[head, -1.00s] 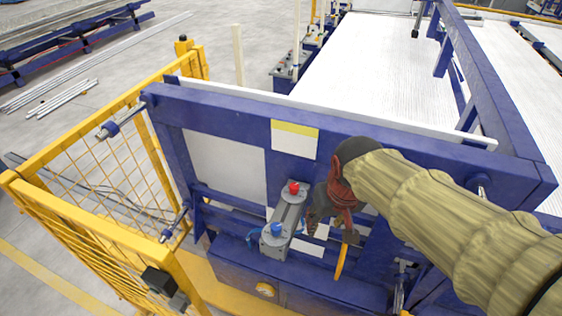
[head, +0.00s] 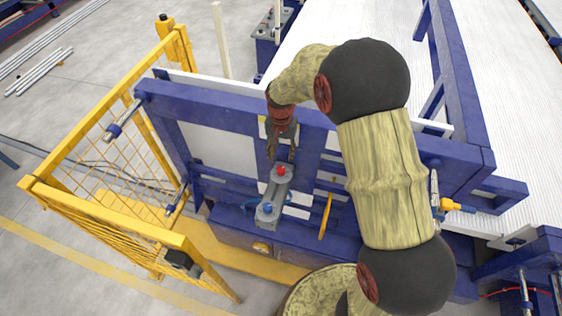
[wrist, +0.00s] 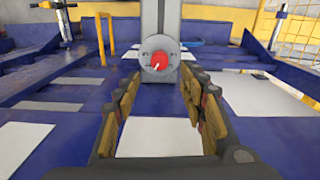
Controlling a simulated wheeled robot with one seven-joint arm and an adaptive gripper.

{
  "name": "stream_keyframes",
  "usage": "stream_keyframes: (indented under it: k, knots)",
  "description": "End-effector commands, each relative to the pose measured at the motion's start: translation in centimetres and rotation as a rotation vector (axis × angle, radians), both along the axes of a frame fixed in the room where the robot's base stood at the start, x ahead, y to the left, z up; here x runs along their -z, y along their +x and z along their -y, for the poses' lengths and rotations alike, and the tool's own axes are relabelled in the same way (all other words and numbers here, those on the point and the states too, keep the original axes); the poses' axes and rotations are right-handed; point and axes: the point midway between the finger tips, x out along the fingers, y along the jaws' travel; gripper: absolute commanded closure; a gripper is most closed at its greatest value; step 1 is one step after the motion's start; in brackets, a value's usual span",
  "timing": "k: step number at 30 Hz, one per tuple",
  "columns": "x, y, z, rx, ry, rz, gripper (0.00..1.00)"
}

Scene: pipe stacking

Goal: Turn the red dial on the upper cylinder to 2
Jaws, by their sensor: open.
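The red dial (head: 281,170) sits on the upper end of a grey twin-cylinder unit (head: 273,190) on the blue machine frame. In the wrist view the red dial (wrist: 159,60) shows face-on with a small pointer, on a pale round plate; its numbers are too small to read. A blue dial (head: 267,207) is on the lower cylinder. My gripper (head: 282,153) is just above the red dial in the head view. In the wrist view my gripper (wrist: 160,105) is open and empty, its two fingers either side of the line to the dial, apart from it.
A yellow handle (head: 326,215) stands right of the unit and also shows in the wrist view (wrist: 103,35). A blue crossbar (head: 215,108) runs behind my gripper. A yellow mesh fence (head: 120,160) is at the left.

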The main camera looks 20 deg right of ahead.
Motion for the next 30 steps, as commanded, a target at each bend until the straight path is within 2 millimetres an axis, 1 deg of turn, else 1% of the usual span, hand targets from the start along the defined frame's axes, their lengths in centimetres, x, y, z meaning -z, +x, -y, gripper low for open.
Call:
stream_keyframes:
  k: [5, 12, 15, 19, 27, 30]
  knots:
    - [2.1, -0.1, 0.0, 0.001, 0.0, -0.004, 0.58]
    - [5.7, -0.1, 0.0, 0.0, 0.0, -0.004, 0.58]
    - [6.7, -0.1, 0.0, 0.0, 0.0, -0.002, 0.58]
    - [7.4, 0.0, 0.0, 0.0, 0.0, 0.0, 0.58]
    - [7.5, 0.0, 0.0, -0.001, 0.0, 0.0, 0.58]
    - [7.5, 0.0, 0.0, -0.001, 0.0, 0.0, 0.64]
